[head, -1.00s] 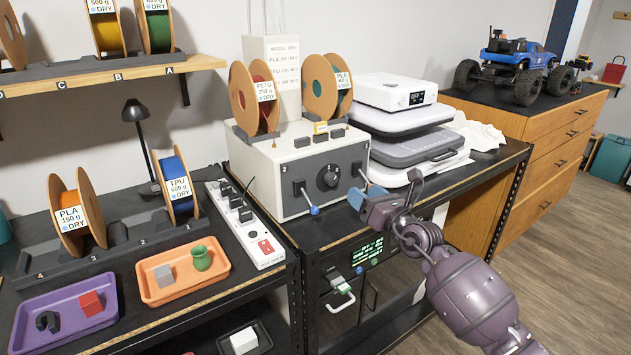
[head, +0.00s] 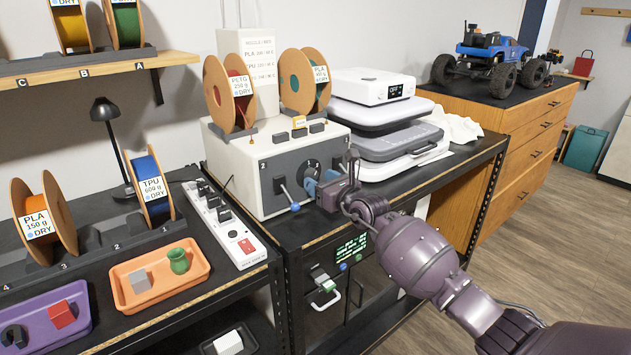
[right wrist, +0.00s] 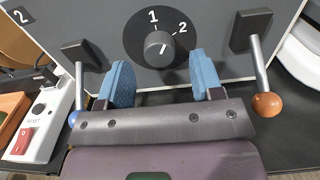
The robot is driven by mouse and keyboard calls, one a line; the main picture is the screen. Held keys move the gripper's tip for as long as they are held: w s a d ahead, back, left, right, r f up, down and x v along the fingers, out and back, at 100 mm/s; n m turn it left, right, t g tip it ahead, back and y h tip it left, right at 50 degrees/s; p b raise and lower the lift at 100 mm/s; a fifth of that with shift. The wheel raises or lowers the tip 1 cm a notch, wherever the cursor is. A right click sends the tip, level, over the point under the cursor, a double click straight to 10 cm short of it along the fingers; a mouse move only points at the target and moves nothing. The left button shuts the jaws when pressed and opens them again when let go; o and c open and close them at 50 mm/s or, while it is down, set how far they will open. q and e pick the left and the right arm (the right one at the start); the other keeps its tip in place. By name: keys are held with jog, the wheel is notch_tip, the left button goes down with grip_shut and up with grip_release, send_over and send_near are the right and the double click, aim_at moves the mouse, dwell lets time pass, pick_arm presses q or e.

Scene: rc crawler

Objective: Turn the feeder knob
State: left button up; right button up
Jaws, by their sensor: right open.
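The feeder (head: 235,170) is a white box with a grey front panel, standing on the black bench. Its feeder knob (right wrist: 159,45) is a small grey knob on a round black dial marked 1 and 2. In the head view my right gripper (head: 320,184) is in front of the panel and partly hides the dial (head: 311,168). In the right wrist view its two blue fingers (right wrist: 162,78) are open and empty, one on each side below the knob, apart from it. My left gripper is not in view.
A blue-tipped lever (right wrist: 77,92) is left of the dial and an orange-tipped lever (right wrist: 262,84) right of it, both close to the fingers. Filament spools (head: 230,92) stand on the feeder. A power strip (head: 225,222) lies to its left.

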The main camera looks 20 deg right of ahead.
jog(key=shift+x, duration=1.1)
jog(key=c, duration=0.9)
